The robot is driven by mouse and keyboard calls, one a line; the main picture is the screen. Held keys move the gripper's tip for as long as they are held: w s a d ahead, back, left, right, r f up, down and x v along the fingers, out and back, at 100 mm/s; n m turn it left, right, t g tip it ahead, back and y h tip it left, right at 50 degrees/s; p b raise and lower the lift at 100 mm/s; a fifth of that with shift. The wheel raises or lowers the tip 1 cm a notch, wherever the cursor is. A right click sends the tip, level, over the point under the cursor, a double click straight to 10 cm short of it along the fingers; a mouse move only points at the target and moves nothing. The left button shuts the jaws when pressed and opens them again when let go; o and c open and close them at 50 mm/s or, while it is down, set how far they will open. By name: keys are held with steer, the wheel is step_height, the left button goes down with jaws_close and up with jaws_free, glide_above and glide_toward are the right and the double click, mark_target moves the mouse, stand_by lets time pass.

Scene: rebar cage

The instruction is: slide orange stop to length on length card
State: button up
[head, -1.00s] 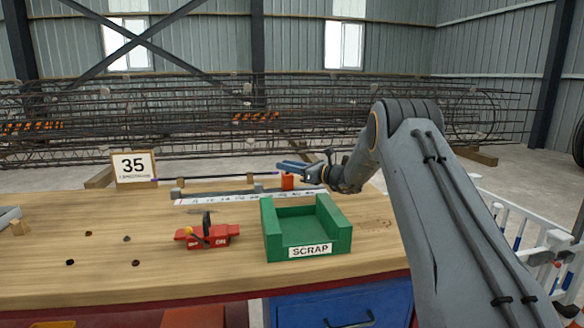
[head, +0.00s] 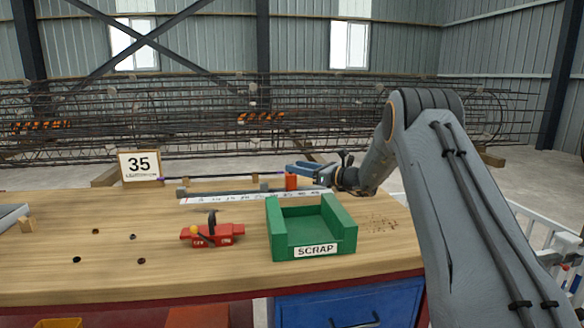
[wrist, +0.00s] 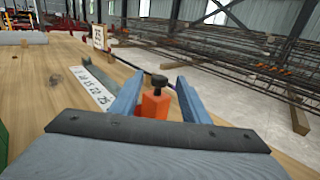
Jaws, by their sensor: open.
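The orange stop (head: 291,182) stands at the right part of the white ruler strip (head: 230,197) at the back of the bench. In the wrist view the orange stop (wrist: 155,104), with a dark knob on top, sits between the two blue fingers of my gripper (wrist: 156,92). My gripper (head: 300,171) is open around the stop, and a gap shows beside it.
A green scrap bin (head: 338,231) stands in front of the ruler, near my arm. A red tool (head: 212,235) lies left of it. A dark bar (head: 225,175) runs behind the ruler. Small dark holes dot the bare wood at left. Rebar cages (head: 200,120) lie behind the bench.

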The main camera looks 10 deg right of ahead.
steer(key=shift+v, duration=2.1)
